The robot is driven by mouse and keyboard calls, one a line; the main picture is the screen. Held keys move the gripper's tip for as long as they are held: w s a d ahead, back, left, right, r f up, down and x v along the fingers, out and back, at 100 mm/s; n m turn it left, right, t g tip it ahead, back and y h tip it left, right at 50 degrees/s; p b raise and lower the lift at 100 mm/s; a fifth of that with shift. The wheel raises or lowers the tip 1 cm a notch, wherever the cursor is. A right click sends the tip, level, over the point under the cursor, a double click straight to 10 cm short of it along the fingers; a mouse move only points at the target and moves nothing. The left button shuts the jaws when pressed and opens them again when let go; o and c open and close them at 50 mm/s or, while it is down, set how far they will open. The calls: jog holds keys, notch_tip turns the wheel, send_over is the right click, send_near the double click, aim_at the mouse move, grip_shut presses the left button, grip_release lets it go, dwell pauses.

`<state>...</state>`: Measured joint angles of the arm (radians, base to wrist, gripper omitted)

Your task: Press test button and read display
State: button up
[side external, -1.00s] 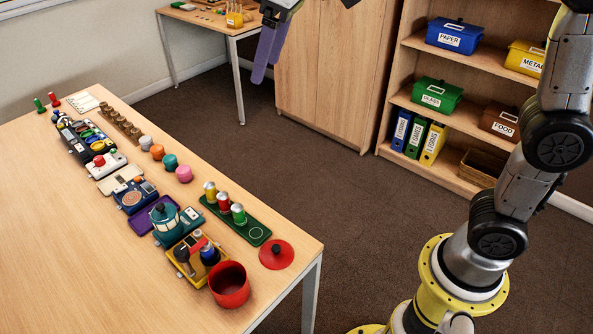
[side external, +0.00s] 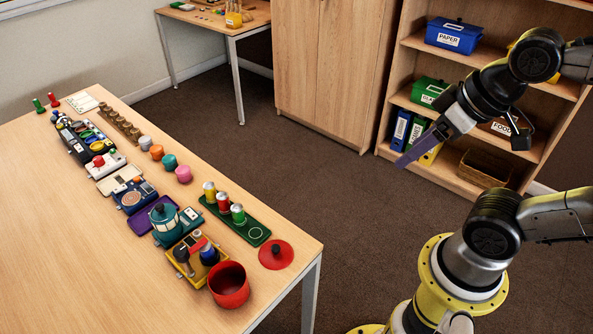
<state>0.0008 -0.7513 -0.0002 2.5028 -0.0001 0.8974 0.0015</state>
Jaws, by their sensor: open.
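A white box (side external: 106,164) with a red dome button (side external: 98,161) and a small green part stands in the row of devices on the wooden table. A dark blue device (side external: 134,196) with a round face and a small orange-red part is nearer the camera in the same row. I cannot tell which part is the test button, and no display reading is legible. My gripper (side external: 461,152) is open and empty, its fingers spread wide. It is in the air in front of the shelf, well right of the table and touching none of the devices.
The table's left part is bare. A shelf (side external: 408,95) with boxes and binders stands behind my gripper.

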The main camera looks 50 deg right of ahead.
grip_shut()
dwell(1.7)
